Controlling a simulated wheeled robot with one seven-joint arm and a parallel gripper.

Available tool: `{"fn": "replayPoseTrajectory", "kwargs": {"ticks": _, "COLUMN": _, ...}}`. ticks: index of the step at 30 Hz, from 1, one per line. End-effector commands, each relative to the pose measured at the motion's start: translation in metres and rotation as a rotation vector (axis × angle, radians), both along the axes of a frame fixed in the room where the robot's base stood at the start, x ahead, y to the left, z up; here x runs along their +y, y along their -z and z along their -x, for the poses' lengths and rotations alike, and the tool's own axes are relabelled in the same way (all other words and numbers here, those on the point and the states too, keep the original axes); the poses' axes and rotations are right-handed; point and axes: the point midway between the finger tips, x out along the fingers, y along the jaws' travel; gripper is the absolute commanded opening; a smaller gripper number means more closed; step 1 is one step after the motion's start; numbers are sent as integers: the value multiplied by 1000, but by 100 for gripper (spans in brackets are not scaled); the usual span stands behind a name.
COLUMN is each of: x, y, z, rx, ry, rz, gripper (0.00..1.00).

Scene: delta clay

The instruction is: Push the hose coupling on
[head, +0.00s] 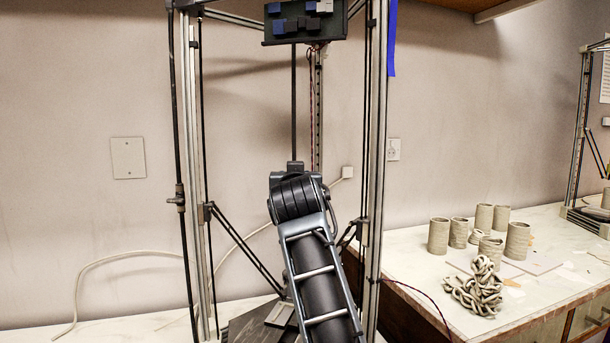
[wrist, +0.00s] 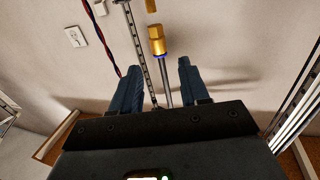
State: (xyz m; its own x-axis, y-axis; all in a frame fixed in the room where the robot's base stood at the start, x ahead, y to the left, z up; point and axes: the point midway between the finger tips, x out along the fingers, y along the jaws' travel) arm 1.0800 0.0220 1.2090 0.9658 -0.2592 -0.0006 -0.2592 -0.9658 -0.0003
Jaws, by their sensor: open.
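In the wrist view, a brass fitting (wrist: 157,40) with a thin blue ring at its lower end stands at the top of a slim grey rod or tube. I cannot tell which one is the hose coupling. My gripper (wrist: 159,68) is open, its two blue-grey fingers apart. The brass fitting appears between and beyond the fingertips, with no visible contact. In the head view my arm hides the gripper, and I cannot make out the brass parts.
A tall delta frame with metal posts (head: 375,150) and thin dark rods surrounds my arm. A dark control box (head: 305,30) hangs at its top. Several clay cylinders (head: 438,236) and a coiled clay pile (head: 476,287) stand on the right counter. A pale cable (head: 115,256) runs along the wall.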

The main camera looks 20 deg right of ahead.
Motion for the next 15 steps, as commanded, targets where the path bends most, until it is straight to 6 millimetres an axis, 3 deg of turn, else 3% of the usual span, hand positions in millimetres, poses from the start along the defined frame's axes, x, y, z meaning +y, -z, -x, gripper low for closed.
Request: {"fn": "replayPoseTrajectory", "kwargs": {"ticks": 15, "x": -18, "y": -1, "z": -62, "rx": 1, "ry": 1, "rz": 0, "gripper": 45}}
